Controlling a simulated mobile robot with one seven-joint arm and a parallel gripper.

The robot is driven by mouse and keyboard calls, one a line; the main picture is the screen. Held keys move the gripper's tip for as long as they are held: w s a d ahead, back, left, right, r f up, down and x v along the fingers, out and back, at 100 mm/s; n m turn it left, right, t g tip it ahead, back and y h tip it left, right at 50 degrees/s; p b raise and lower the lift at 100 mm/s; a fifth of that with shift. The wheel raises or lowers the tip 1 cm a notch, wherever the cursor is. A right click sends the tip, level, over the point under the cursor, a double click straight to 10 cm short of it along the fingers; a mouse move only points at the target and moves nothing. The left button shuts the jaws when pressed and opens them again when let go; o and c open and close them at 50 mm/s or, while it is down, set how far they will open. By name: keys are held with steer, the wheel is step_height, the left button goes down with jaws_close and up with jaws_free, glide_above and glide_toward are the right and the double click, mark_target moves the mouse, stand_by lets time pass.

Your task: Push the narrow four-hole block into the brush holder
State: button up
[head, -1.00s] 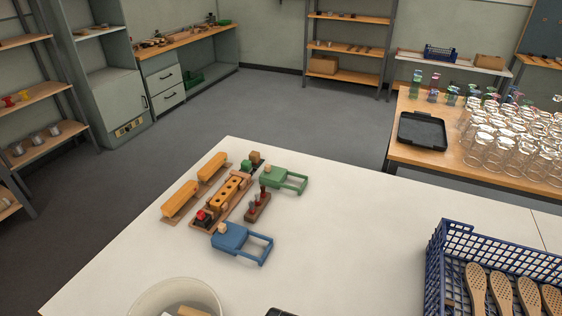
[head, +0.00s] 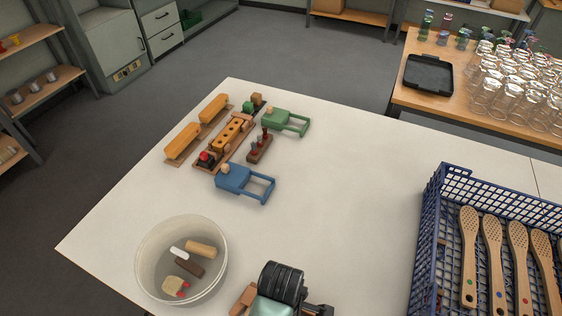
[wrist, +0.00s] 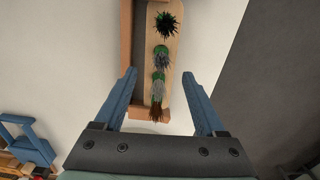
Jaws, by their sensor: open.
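In the wrist view, a narrow pale wooden block (wrist: 173,60) carries a row of bristle tufts: black, grey-green, grey and brown. I take it for the four-hole block; the tufts hide its holes. Orange-brown wood (wrist: 126,40), seemingly the brush holder, runs along its left side and shows at its near end. How deep the block sits in it is unclear. My gripper (wrist: 159,77) is open, its blue fingers on either side of the block's near end in the picture; contact cannot be told. In the head view, brown wood (head: 241,299) shows beside my arm, mostly hidden.
An orange holed block (head: 234,128) stands among yellow bars, a green frame (head: 287,121) and a blue frame (head: 244,181). A white bucket (head: 147,275) holds loose pieces. A blue crate (head: 428,220) holds wooden brushes at right. The middle of the white table is clear.

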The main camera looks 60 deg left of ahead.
steer(key=shift+f, duration=2.75)
jaws_close()
